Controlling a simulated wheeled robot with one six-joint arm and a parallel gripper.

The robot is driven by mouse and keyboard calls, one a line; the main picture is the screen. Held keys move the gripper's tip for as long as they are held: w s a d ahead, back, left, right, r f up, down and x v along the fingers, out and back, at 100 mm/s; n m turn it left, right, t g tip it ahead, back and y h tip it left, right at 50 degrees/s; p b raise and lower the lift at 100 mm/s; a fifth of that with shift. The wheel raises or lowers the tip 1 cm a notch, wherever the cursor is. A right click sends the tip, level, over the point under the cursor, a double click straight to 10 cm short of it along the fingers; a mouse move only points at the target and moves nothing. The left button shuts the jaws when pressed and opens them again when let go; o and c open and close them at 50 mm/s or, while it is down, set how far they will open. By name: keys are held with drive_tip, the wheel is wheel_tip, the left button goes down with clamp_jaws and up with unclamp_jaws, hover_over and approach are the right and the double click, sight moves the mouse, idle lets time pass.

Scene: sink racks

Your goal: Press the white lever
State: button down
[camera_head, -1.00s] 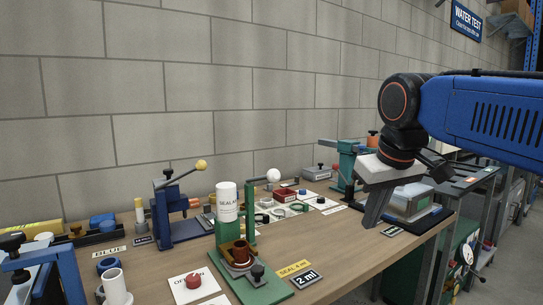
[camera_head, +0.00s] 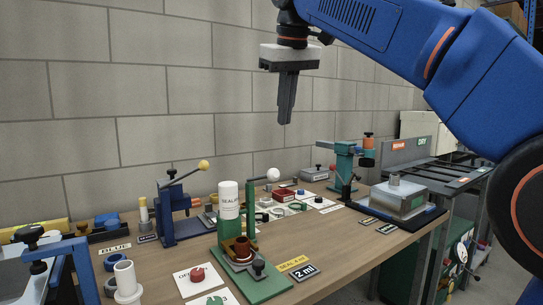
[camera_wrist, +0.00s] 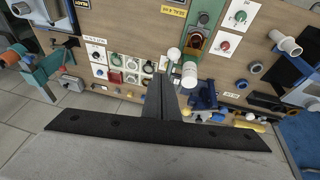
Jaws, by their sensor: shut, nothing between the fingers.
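The white lever is a dark rod ending in a white ball knob (camera_head: 273,174); it sticks out to the right from the green press (camera_head: 266,288). A white sealant cylinder (camera_head: 229,200) stands on the press beside it, above a brown cup (camera_head: 242,249). My gripper (camera_head: 285,122) is shut and empty, pointing down, high above the bench and above the knob in the picture, apart from it. In the wrist view the shut fingers (camera_wrist: 160,78) lie just below the white knob (camera_wrist: 173,53), with the white cylinder (camera_wrist: 189,75) to its right.
A blue press with a yellow-knobbed lever (camera_head: 203,165) stands left of the green one. A teal press (camera_head: 345,165) and a grey scale (camera_head: 398,199) stand to the right. Small parts on cards lie behind the green press. The block wall (camera_head: 160,90) rises behind the bench.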

drive_tip(key=shift+n, duration=0.3)
drive_tip(key=a+r, duration=0.1)
drive_tip(key=a, duration=0.1)
drive_tip(key=a+r, duration=0.1)
drive_tip(key=a, duration=0.1)
drive_tip(key=shift+s+a+r, duration=0.1)
drive_tip(key=shift+s+r, duration=0.05)
drive_tip(key=shift+r, duration=0.05)
drive_tip(key=shift+f, duration=0.1)
drive_tip(key=x, duration=0.4)
drive_tip(key=s+x, duration=0.1)
drive_tip(key=x, duration=0.6)
drive_tip(key=shift+s+d+f, duration=0.1)
drive_tip(key=shift+d+f, duration=0.45)
drive_tip(key=shift+f, duration=0.1)
drive_tip(key=shift+s+d+f, duration=0.15)
drive_tip(key=shift+d+f, duration=0.1)
drive_tip(key=shift+f, duration=0.35)
